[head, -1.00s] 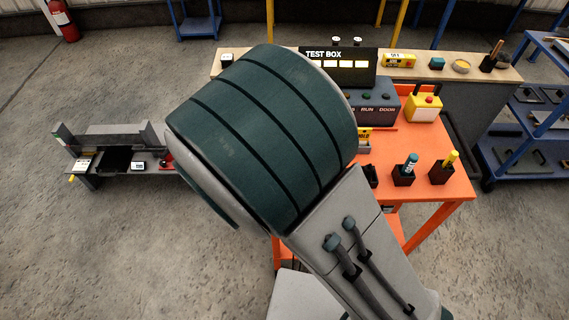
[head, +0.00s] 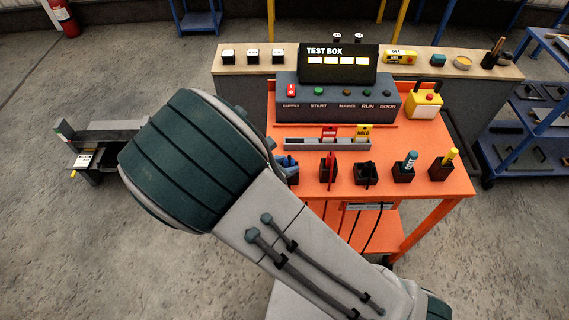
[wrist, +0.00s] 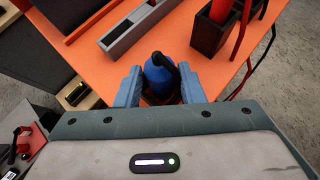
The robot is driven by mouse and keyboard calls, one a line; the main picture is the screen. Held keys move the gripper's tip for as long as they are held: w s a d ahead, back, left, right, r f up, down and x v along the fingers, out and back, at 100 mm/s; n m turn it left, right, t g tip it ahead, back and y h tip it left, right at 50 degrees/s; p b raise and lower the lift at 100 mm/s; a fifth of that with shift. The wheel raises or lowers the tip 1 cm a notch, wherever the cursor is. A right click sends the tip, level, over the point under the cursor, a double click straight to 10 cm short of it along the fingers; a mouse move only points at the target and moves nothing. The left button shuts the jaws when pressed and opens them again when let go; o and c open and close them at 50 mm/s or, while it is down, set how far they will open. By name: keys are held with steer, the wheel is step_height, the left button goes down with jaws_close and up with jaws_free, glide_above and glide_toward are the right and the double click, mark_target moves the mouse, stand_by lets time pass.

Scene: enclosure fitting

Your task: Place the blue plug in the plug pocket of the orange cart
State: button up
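The blue plug (wrist: 159,76), with a black cable or loop on its side, is between the two blue fingers of my gripper (wrist: 160,88) in the wrist view. Both fingers appear to touch its sides. In the head view the gripper (head: 285,163) is at the left end of the row of black pockets on the orange cart (head: 450,187), largely hidden by my arm. A dark pocket (head: 294,180) shows just below the fingers. I cannot tell how deep the plug sits in it.
To the right stand a pocket with a red item (head: 328,170), a black-topped pocket (head: 366,174), and pockets with teal (head: 404,172) and yellow (head: 442,167) tools. Behind are a grey tray (head: 310,144) with tags and the test box (head: 337,100). A grey bench (head: 105,138) stands left.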

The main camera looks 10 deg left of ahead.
steer(key=shift+o, duration=0.9)
steer(key=v, duration=1.2)
